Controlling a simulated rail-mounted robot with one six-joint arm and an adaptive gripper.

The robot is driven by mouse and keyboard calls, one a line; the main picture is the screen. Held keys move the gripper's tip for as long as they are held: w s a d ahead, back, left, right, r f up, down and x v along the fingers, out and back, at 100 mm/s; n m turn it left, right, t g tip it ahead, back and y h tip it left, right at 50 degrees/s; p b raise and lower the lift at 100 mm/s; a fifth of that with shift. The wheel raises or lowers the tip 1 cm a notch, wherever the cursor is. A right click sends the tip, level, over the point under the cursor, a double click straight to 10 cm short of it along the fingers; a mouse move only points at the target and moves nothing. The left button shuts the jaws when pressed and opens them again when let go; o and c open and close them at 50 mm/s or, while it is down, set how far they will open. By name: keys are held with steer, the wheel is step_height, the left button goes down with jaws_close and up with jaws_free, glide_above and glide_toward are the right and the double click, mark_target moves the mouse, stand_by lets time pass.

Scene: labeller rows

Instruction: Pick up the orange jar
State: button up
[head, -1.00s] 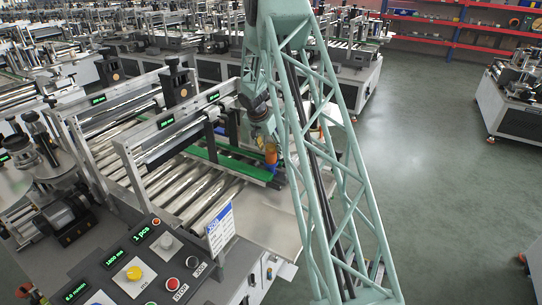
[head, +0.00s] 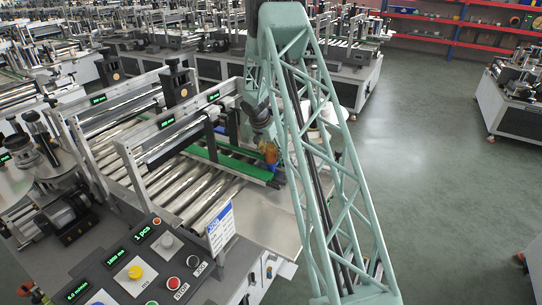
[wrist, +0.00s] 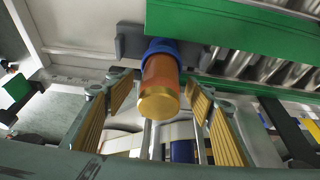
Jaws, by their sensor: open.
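The orange jar (wrist: 160,82) shows in the wrist view with a gold end toward the camera and a blue band (wrist: 160,47) at its far end. My gripper (wrist: 158,105) is open, with ribbed tan finger pads on the left and right of the jar. There are gaps between the jar and both pads. In the head view the jar (head: 270,153) is small and partly hidden by my arm, at the end of the labeller's green rail.
The green guide rail (wrist: 230,22) and metal rollers lie close beside the jar. A control panel (head: 135,265) with buttons stands in front of the labeller in the head view. A bare metal plate (head: 262,215) lies below the rail. Open floor is at the right.

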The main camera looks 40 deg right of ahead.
mark_target(271, 145)
steer(key=shift+c, duration=0.5)
steer(key=c, duration=1)
steer(key=shift+r, duration=0.2)
steer(key=shift+r+b, duration=0.4)
steer(key=shift+r, duration=1.2)
steer(key=s+a+b, duration=0.1)
steer(key=s+a, duration=0.2)
steer(key=s+a+r+b, duration=0.1)
steer(key=s+a+b, duration=0.1)
steer(key=s+a, duration=0.2)
steer(key=s+a+b, duration=0.2)
steer(key=s+a, duration=0.2)
steer(key=shift+s+a+r, duration=0.15)
steer(key=shift+r, duration=0.05)
